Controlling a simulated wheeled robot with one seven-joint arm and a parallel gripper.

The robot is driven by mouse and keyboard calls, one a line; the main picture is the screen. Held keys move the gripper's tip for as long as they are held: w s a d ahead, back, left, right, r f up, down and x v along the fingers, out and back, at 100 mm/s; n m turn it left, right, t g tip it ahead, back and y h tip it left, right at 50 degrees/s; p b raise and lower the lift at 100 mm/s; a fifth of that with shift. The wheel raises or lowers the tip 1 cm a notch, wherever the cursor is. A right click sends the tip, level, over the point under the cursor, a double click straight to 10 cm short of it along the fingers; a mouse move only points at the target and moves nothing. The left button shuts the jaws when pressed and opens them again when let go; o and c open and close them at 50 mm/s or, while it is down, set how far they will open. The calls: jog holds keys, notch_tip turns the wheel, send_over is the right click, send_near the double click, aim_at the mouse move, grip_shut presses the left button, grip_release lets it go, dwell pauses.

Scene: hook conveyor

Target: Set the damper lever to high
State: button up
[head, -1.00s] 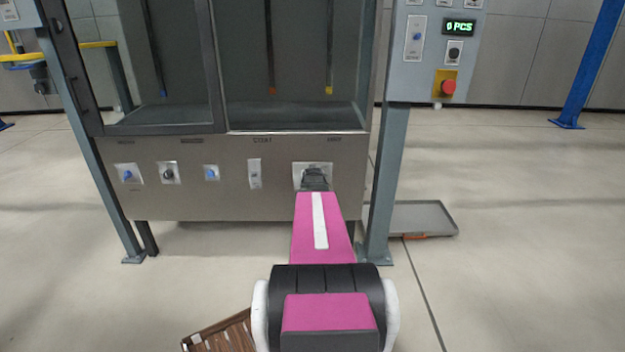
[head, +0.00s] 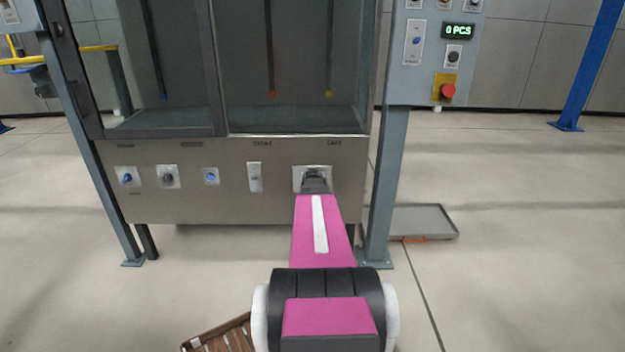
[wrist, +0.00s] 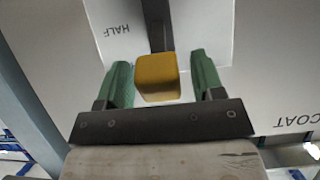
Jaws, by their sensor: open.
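The damper lever shows in the wrist view as a yellow block-shaped knob (wrist: 158,76) on a dark stem in front of a pale plate marked HALF. My gripper (wrist: 161,66) is open, with one green finger on each side of the knob. Gaps show on both sides, and the knob is nearer the left finger. In the head view my gripper (head: 315,178) is at the rightmost plate (head: 299,181) on the cabinet's lower panel and hides the lever there. Only the word HALF is readable on the plate; no high mark is legible.
The steel cabinet front (head: 230,205) carries several other switches, including a narrow one (head: 255,177) left of my gripper. A grey post (head: 388,180) stands close on the right. A tray (head: 430,218) lies on the floor behind it. A slatted brown object (head: 218,338) is below.

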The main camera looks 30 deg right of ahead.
jog(key=v, duration=1)
jog(key=shift+s+r, duration=0.2)
jog(key=shift+s, duration=0.05)
jog(key=shift+a, duration=0.15)
jog(key=s+a+f+n+g+y, duration=0.15)
jog(key=a+f, duration=0.25)
jog(key=a, duration=0.7)
jog(key=a+f+n+g+y, duration=0.2)
jog(key=a+f+g+y, duration=0.15)
jog(key=a, duration=0.75)
jog(key=s+a+f+n+g, duration=0.1)
jog(key=s+a+g, duration=0.1)
jog(key=s+a, duration=0.3)
jog(key=s+a+f+n+g+y, duration=0.1)
jog(key=s+a, duration=0.4)
jog(key=a, duration=0.7)
jog(key=f+n+g, duration=0.1)
jog(key=g, duration=0.1)
jog(key=shift+a+f+g+y, duration=0.15)
jog(key=shift+a+g+y, duration=0.1)
jog(key=shift+g+y, duration=0.05)
jog(key=shift+s, duration=0.1)
